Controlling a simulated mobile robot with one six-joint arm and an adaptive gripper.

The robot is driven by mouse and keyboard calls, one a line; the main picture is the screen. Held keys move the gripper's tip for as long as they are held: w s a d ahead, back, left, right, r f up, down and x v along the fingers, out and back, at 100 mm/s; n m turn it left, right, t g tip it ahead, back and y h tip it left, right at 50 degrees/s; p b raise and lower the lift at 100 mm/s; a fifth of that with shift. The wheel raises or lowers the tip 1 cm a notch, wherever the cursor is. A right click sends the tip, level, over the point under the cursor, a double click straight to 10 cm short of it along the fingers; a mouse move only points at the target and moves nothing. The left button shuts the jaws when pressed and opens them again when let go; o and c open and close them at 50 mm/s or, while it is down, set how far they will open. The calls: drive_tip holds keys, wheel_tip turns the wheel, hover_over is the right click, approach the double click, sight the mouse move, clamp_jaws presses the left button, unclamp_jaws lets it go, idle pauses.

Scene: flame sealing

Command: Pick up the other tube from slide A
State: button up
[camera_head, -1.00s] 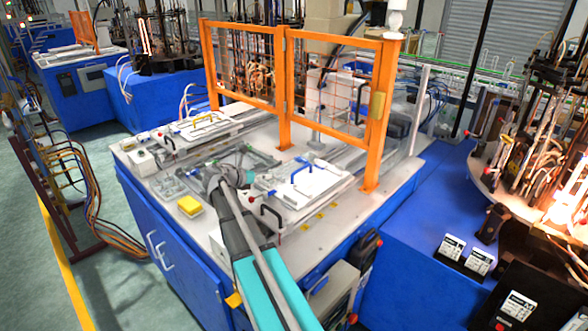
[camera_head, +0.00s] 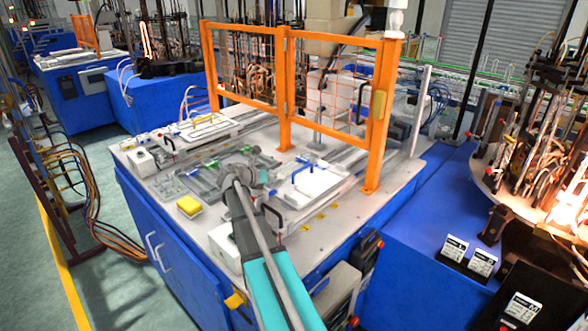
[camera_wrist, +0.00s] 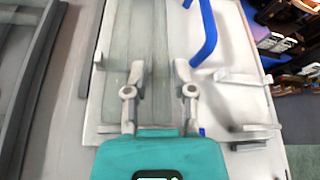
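My gripper (camera_wrist: 159,78) is open in the wrist view, its two fingers apart. A pale, see-through grey-green strip (camera_wrist: 150,40) runs lengthwise on a white plate (camera_wrist: 235,110) by the fingertips. I cannot tell whether this strip is a glass tube or part of the slide, or how many pieces it has. Nothing is clearly held. In the head view my gripper (camera_head: 257,174) is over the worktable, at the left edge of the white slide plate (camera_head: 318,184) with the dark blue handle; its fingers are too small to make out. No label tells which slide is A.
A blue handle (camera_wrist: 204,35) rises just right of my fingers. A second white plate with a yellow handle (camera_head: 205,120) lies at the back left. An orange fence (camera_head: 284,90) stands behind. A yellow block (camera_head: 188,206) sits at the front left. A glowing machine (camera_head: 570,190) is far right.

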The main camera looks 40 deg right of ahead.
drive_tip(key=shift+s+d, duration=0.1)
drive_tip(key=shift+d, duration=0.15)
drive_tip(key=shift+f, duration=0.1)
idle(0.3)
clamp_jaws()
